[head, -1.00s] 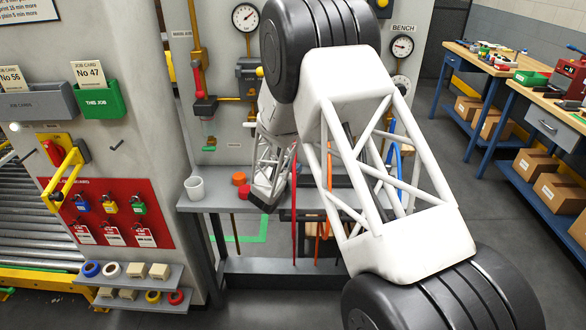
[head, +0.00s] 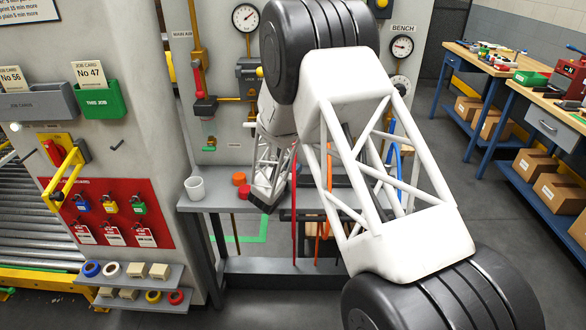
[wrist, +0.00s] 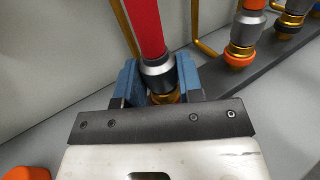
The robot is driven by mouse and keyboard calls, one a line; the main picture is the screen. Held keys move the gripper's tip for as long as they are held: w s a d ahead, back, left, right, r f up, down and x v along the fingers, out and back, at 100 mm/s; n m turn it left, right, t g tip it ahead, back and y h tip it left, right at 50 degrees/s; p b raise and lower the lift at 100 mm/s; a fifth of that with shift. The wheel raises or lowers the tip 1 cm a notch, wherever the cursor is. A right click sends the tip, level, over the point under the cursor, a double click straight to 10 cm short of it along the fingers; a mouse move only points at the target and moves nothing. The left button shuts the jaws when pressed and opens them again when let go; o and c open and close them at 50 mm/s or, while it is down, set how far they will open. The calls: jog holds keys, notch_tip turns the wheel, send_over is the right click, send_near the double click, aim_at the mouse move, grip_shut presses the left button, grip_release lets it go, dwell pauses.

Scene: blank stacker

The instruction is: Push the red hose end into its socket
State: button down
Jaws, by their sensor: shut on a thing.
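In the wrist view, the red hose end (wrist: 147,25) rises upright with a slight tilt and has a silver collar (wrist: 156,70) at its lower end. My gripper (wrist: 159,82) has its two blue fingers on either side of this collar and is shut on it. A brass fitting (wrist: 166,97), apparently the socket, shows just below the collar between the fingers. The gripper body hides its lower part, so I cannot tell how deep the hose end sits. In the head view my arm hides the hose end and the fingers.
To the right in the wrist view stands a brass fitting with an orange ring (wrist: 239,54), with more fittings beyond it on a dark rail (wrist: 222,82). A bent brass pipe (wrist: 207,45) runs up the wall nearby. A white cup (head: 195,188) stands on the grey shelf (head: 222,202).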

jog(key=shift+s+d+f, duration=0.1)
jog(key=shift+s+f, duration=0.05)
jog(key=shift+f, duration=0.5)
jog(key=shift+s+f, duration=0.1)
jog(key=shift+f, duration=0.5)
jog(key=c, duration=0.7)
grip_release()
jog(key=shift+c, duration=0.2)
jog(key=shift+o, duration=0.3)
jog(key=shift+d+f, duration=0.1)
jog(key=shift+d, duration=0.05)
jog(key=shift+s, duration=0.1)
jog(key=shift+d, duration=0.1)
jog(key=shift+c, duration=0.2)
jog(key=shift+s+a, duration=0.2)
jog(key=shift+s, duration=0.1)
jog(key=shift+c, duration=0.4)
jog(key=shift+o, duration=0.6)
jog(key=s+a, duration=0.1)
jog(key=s+a+r, duration=0.1)
jog(key=s+a, duration=0.1)
jog(key=s+a+r, duration=0.1)
jog(key=s, duration=0.1)
jog(key=shift+s+a+r, duration=0.15)
jog(key=shift+s+r, duration=0.05)
jog(key=shift+r, duration=0.15)
